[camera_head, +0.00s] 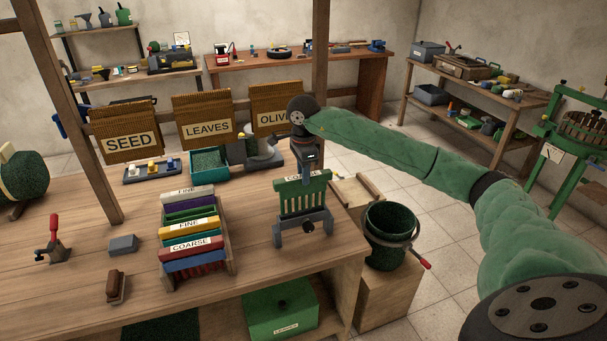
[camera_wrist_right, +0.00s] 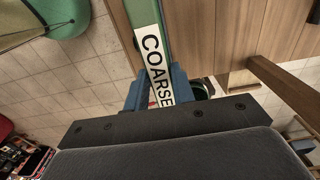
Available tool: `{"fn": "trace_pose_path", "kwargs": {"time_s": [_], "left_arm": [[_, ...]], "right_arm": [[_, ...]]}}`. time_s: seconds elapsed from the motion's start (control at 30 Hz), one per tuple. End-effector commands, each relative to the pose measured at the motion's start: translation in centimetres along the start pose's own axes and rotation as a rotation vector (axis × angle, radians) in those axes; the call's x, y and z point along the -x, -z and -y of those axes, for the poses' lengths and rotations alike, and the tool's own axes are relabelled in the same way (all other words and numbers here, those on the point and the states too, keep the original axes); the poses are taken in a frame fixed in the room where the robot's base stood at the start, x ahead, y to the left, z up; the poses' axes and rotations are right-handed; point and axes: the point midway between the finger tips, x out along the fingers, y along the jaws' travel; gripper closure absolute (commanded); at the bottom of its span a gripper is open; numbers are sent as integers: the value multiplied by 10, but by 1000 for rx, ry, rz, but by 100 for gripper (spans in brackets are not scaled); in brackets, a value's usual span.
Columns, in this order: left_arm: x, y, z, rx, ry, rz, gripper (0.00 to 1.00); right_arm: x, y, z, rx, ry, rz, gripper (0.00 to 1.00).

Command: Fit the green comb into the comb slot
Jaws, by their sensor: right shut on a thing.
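The green comb (camera_head: 304,199) hangs upright with its teeth down at the right end of the workbench. My right gripper (camera_head: 307,172) is shut on its top bar from above. In the right wrist view the comb's white COARSE label (camera_wrist_right: 156,68) shows between the blue-grey fingertips (camera_wrist_right: 152,92). A grey stand (camera_head: 303,224) with two uprights and a dark knob is at the comb's lower end, near the bench's right edge. The comb's lower edge meets or overlaps the stand; I cannot tell whether it is seated. My left gripper is not in view.
A wooden rack (camera_head: 233,268) of several coloured combs labelled FINE and COARSE stands left of the stand. A dark green bucket (camera_head: 389,225) stands on a box to the right. A green tray (camera_head: 208,163) lies behind. Bench space between rack and stand is clear.

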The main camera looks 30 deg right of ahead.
Motion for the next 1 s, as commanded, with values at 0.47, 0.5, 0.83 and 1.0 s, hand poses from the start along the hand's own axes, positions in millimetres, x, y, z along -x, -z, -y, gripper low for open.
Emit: {"fn": "trace_pose_path", "kwargs": {"time_s": [0.47,0.5,0.83,1.0], "left_arm": [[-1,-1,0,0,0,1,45],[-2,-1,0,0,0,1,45],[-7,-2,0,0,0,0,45],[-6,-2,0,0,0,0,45]], "right_arm": [[0,0,0,0,1,0,100],[0,0,0,0,1,0,100],[0,0,0,0,1,0,100],[1,0,0,0,1,0,100]]}}
